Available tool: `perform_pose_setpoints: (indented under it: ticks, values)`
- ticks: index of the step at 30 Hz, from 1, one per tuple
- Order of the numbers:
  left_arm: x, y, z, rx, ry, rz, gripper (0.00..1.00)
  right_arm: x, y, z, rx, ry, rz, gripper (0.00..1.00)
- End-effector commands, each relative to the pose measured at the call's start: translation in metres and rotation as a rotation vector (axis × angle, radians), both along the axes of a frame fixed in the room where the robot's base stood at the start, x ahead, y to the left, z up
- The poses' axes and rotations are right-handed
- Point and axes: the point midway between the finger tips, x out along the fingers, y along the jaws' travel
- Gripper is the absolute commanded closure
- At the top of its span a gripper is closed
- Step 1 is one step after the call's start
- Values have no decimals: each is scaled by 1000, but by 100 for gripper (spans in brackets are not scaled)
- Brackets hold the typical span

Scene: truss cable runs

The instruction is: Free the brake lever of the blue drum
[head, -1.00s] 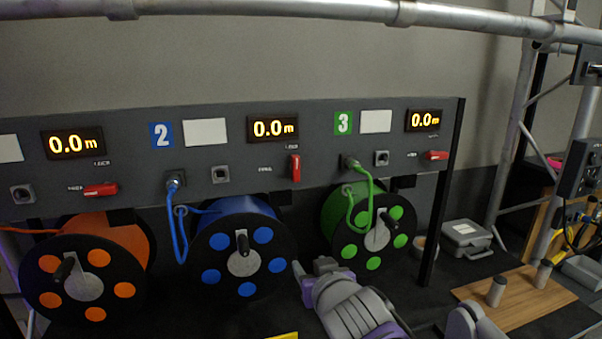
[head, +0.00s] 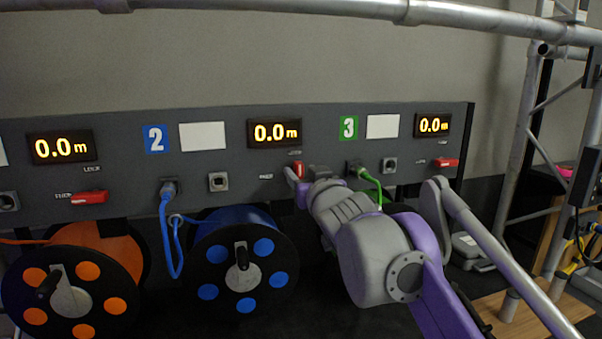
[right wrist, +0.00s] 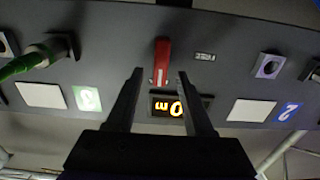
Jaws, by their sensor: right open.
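The blue drum (head: 240,262) stands below the panel label 2 (head: 156,139). The red brake lever (head: 299,168) beside it on the panel points up and down, under the 0.0 m display (head: 274,132). In the head view my right gripper (head: 294,180) is at this lever and partly covers it. In the right wrist view the open fingers (right wrist: 158,74) point at the red lever (right wrist: 161,62), which lies between the lines of the fingertips. I cannot tell whether they touch it. My left gripper is not in view.
The orange drum (head: 77,290) stands left, its red lever (head: 88,198) lying flat. A metal tube (head: 270,10) crosses above.

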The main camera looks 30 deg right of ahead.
Motion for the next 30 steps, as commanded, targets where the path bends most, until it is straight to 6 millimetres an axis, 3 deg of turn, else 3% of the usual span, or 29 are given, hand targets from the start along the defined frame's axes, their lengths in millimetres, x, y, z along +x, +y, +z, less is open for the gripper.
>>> perform_pose_setpoints:
  ticks: [5, 13, 22, 30]
  values:
    - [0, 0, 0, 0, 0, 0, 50, 11, -2, 0, -2, 1, 0, 48]
    - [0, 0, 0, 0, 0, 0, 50, 12, -3, -1, -1, 1, 0, 48]
    - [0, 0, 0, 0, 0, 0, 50, 12, -3, -1, -1, 1, 0, 100]
    - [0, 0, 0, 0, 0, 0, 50, 12, -3, -1, -2, 1, 0, 100]
